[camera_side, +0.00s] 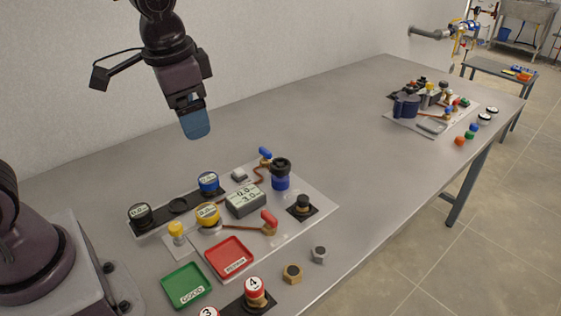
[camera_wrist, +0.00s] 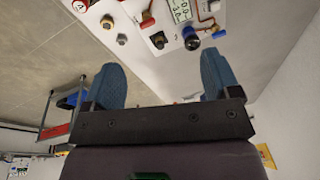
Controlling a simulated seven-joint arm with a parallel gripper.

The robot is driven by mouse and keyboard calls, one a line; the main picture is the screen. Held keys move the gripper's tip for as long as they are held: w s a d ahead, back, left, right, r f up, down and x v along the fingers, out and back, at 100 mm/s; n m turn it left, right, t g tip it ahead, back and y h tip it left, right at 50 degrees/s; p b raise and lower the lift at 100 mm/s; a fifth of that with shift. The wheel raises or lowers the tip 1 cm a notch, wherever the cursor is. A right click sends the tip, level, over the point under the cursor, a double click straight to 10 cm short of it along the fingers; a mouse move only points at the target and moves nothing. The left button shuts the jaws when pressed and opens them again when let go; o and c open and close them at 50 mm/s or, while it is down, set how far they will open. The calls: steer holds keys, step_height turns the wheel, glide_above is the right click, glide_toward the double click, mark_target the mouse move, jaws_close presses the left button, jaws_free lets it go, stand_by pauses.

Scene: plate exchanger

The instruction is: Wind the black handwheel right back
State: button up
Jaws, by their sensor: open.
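A black wheel-like top (camera_side: 281,163) sits on an upright blue cylinder at the right rear of the near grey panel. It looks like the handwheel; the same part shows near the top of the wrist view (camera_wrist: 191,41). A second black knob (camera_side: 303,203) stands on a dark square base at the panel's right edge; I cannot tell for certain which one is meant. My gripper (camera_side: 195,122) hangs high above the bench, left of and behind the panel, touching nothing. In the wrist view its two blue fingers (camera_wrist: 162,78) are wide apart with nothing between them.
The panel also carries a grey display (camera_side: 245,202), gauges, and blue and red levers. A green tray (camera_side: 187,287), a red tray (camera_side: 231,258) and loose nuts (camera_side: 318,254) lie in front. Another crowded panel (camera_side: 403,125) is farther right; bare bench lies between.

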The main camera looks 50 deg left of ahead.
steer(key=w+f+m+g+y, duration=0.1)
steer(key=w+f+m+g, duration=0.1)
steer(key=w+f+m, duration=0.55)
steer(key=m+t+y, duration=0.1)
steer(key=m+y, duration=0.2)
steer(key=m, duration=0.7)
glide_toward(280, 163)
steer(key=x, duration=0.9)
steer(key=shift+w+a+f, duration=0.1)
steer(key=shift+a+f, duration=0.1)
steer(key=shift+f, duration=0.05)
steer(key=shift+h, duration=0.3)
steer(key=c, duration=0.9)
